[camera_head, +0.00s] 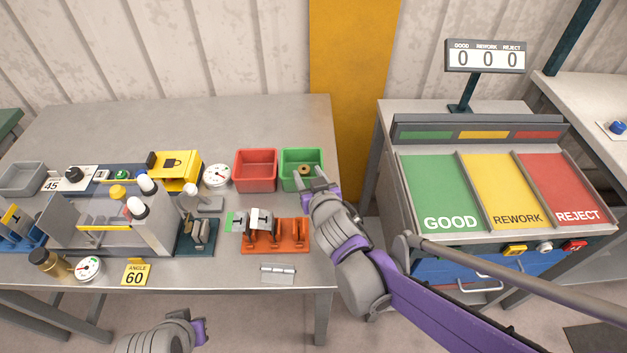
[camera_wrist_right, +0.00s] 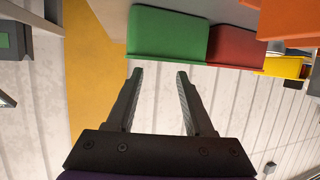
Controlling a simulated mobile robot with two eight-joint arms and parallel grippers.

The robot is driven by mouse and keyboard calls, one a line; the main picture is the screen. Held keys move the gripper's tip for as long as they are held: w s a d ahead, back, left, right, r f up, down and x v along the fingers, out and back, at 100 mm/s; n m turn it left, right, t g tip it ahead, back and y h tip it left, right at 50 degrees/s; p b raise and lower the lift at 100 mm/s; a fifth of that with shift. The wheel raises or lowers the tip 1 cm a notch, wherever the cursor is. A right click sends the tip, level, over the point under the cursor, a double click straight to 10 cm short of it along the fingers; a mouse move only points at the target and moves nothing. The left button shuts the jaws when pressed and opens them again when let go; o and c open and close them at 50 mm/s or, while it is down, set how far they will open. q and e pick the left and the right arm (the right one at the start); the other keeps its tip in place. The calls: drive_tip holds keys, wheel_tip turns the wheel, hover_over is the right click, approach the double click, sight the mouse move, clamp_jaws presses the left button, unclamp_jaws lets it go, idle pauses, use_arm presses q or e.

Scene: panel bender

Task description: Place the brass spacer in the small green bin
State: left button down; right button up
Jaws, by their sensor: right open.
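The small green bin (camera_head: 287,156) stands on the bench near its right edge. A small brass ring, which looks like the brass spacer (camera_head: 304,170), lies inside it. My right gripper (camera_head: 316,176) is at the front of the bin, with its fingers toward it. In the right wrist view my right gripper (camera_wrist_right: 158,74) is open, nothing between its fingers, and the green bin (camera_wrist_right: 168,35) is beyond the fingertips. The spacer is hidden in that view. My left gripper (camera_head: 201,332) shows only partly at the bottom edge, and its jaws cannot be made out.
A red bin (camera_head: 256,158) stands left of the green bin. An orange rack (camera_head: 290,236) and a hinge plate (camera_head: 278,271) lie in front. A small bender (camera_head: 130,228) and gauges fill the left. The sorting desk (camera_head: 390,150) stands right, across a gap.

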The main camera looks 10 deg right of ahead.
drive_tip(key=shift+p+v, duration=0.4)
drive_tip(key=shift+v, duration=1.9)
